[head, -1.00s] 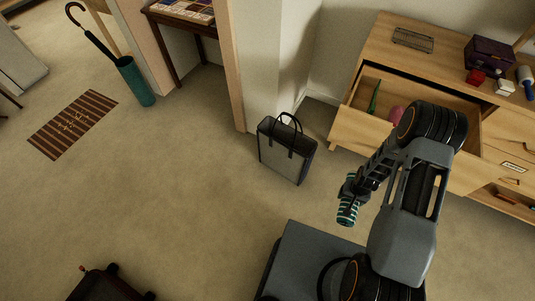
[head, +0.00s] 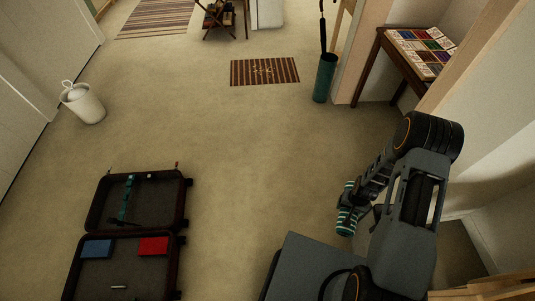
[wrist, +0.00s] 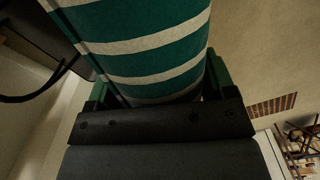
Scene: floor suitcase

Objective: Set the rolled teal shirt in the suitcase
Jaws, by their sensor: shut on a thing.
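The rolled teal shirt with pale stripes (head: 346,222) is held in my gripper (head: 355,200), in front of my arm at the right of the head view. In the wrist view the striped roll (wrist: 150,50) fills the top middle, between the jaws of my gripper (wrist: 155,100). The open suitcase (head: 181,225) lies on the floor at the lower left of the head view, well apart from my gripper. A blue folded item (head: 96,249) and a red one (head: 153,246) lie in its near half. A teal strap-like thing (head: 126,198) lies in its far half.
A white bin (head: 84,104) stands at the left by the wall. A striped mat (head: 264,71) and a teal umbrella stand (head: 325,78) are farther back. A small table (head: 397,52) stands at the right. The floor between suitcase and arm is clear.

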